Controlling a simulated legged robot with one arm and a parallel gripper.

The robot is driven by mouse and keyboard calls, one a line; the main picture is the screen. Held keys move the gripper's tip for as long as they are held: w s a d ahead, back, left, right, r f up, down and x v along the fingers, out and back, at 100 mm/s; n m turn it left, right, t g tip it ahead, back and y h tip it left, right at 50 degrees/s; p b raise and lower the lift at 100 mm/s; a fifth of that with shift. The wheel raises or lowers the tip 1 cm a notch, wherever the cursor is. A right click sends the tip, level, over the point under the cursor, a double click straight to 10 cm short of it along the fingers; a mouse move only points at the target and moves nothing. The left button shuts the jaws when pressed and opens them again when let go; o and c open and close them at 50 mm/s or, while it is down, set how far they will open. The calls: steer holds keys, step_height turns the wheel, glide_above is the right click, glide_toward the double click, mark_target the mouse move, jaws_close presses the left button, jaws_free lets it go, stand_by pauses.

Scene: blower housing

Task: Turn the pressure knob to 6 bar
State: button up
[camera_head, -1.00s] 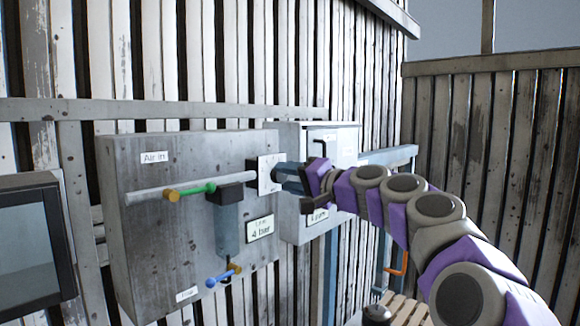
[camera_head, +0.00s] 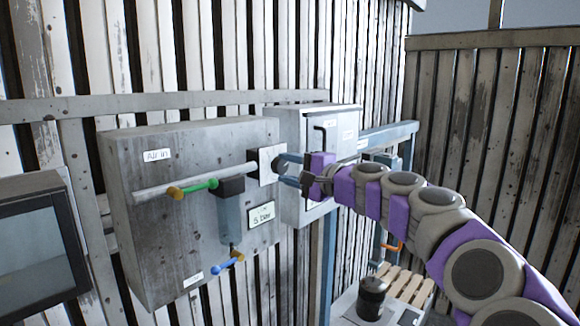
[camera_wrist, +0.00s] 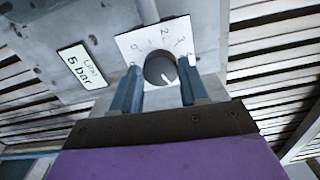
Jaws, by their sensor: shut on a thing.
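The pressure knob (camera_wrist: 160,69) is a dark round knob with a white pointer mark. It sits on a white number plate (camera_wrist: 133,44), which also shows in the head view (camera_head: 265,160). My gripper (camera_wrist: 158,86) has its two blue-grey fingers on either side of the knob, shut on it. In the head view, my gripper (camera_head: 280,170) reaches the plate from the right and hides the knob. The pointer mark is toward the lower right of the knob in the wrist view. The line pressure sign (camera_head: 261,216) reads 5 bar; it also shows in the wrist view (camera_wrist: 83,67).
The grey panel (camera_head: 150,235) carries a pipe (camera_head: 225,176), a green-handled valve (camera_head: 200,185), a blue-handled valve (camera_head: 222,265) and a hanging filter bowl (camera_head: 230,218). A second grey box (camera_head: 290,125) stands just right. A screen (camera_head: 35,245) is at far left.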

steer(key=shift+f, duration=0.25)
steer(key=o, duration=0.7)
steer(key=shift+w, duration=0.1)
steer(key=o, duration=0.4)
steer(key=shift+w+a, duration=0.1)
steer(key=shift+w, duration=0.1)
steer(key=shift+c, duration=0.2)
steer(key=shift+s+r, duration=0.15)
steer(key=shift+s, duration=0.05)
steer(key=b+v, duration=0.3)
steer(key=v, duration=1.4)
